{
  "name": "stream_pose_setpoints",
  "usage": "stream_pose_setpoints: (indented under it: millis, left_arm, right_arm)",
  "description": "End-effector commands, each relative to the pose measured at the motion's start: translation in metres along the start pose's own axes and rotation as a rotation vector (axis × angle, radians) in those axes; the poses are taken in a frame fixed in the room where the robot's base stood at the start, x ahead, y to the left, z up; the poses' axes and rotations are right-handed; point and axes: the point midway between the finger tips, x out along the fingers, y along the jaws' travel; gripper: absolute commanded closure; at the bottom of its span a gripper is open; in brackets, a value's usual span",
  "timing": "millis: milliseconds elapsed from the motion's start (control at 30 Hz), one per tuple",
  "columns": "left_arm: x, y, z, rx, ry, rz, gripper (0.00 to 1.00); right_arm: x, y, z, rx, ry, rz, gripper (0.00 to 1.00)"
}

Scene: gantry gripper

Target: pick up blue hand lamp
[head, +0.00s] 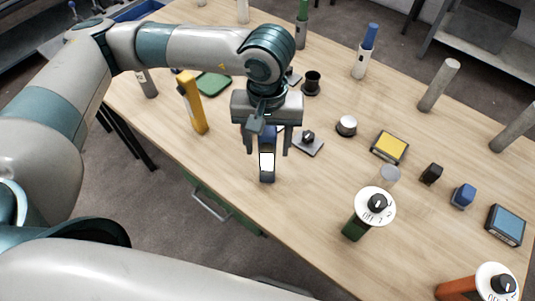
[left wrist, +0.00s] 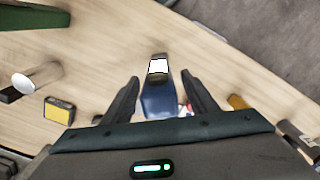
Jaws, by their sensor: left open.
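The blue hand lamp (head: 267,162) has a dark blue body and a bright white panel. It stands or lies on the wooden table near its front edge, directly below my left gripper (head: 266,147). My left gripper is open, with one finger to each side of the lamp in the head view. In the left wrist view the lamp (left wrist: 158,98) also shows between the two spread fingers of the gripper (left wrist: 160,77), with visible gaps on both sides. The gripper partly hides the lamp's upper part in the head view. My right gripper is not in view.
A yellow hand lamp (head: 192,103) stands to the left. A grey plate with a black knob (head: 308,141) is close on the right. Several small blocks and cylinders lie beyond. The table's front edge is close.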

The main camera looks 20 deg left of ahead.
Motion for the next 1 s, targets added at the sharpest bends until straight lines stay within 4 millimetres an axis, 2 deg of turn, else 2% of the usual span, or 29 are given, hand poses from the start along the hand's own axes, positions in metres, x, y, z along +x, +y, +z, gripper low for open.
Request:
stream_pose_setpoints:
  millis: [233, 400, 467, 800, 1000]
  left_arm:
    - [0.000, 0.000, 0.000, 0.000, 0.000, 0.000, 0.47]
    - [0.000, 0.000, 0.000, 0.000, 0.000, 0.000, 0.88]
    - [0.000, 0.000, 0.000, -0.001, 0.000, 0.000, 1.00]
    - [-0.002, 0.000, -0.001, -0.001, 0.002, 0.001, 1.00]
    - [-0.012, 0.001, -0.001, -0.001, 0.003, 0.002, 1.00]
  right_arm:
    - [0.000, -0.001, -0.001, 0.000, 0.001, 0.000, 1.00]
    - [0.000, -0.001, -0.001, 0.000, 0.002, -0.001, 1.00]
    - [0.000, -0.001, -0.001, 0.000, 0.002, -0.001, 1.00]
    - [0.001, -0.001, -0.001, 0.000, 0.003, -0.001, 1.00]
    - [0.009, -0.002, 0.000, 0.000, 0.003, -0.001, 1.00]
